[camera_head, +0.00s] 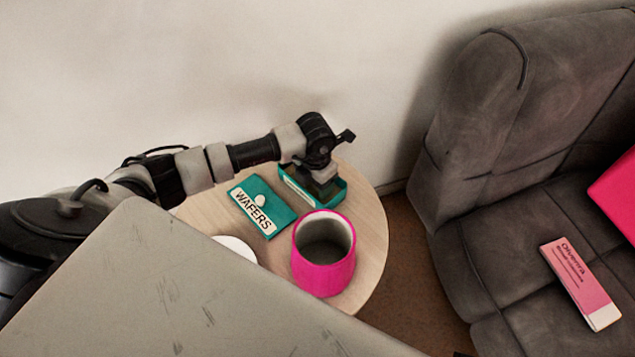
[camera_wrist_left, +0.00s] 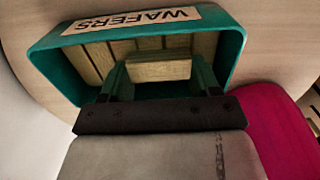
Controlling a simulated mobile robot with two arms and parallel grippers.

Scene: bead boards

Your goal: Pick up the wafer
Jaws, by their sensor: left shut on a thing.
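The open teal wafer box (camera_head: 337,193) stands on the round wooden table, near its back right edge. In the left wrist view the box (camera_wrist_left: 52,67) holds a row of pale wafers (camera_wrist_left: 92,62). My left gripper (camera_wrist_left: 161,78) reaches down inside the box. Its fingers are shut on one wafer (camera_wrist_left: 160,69), which sits in front of the others. In the head view the left gripper (camera_head: 324,188) hides most of the box's inside, and the held wafer cannot be made out there. My right gripper is not in view.
A teal lid marked WAFERS (camera_head: 275,203) lies left of the box. A white round thing (camera_head: 237,247) is partly hidden. A grey armchair (camera_head: 480,130) bears a pink box (camera_head: 581,283) and a magenta cushion (camera_head: 618,195).

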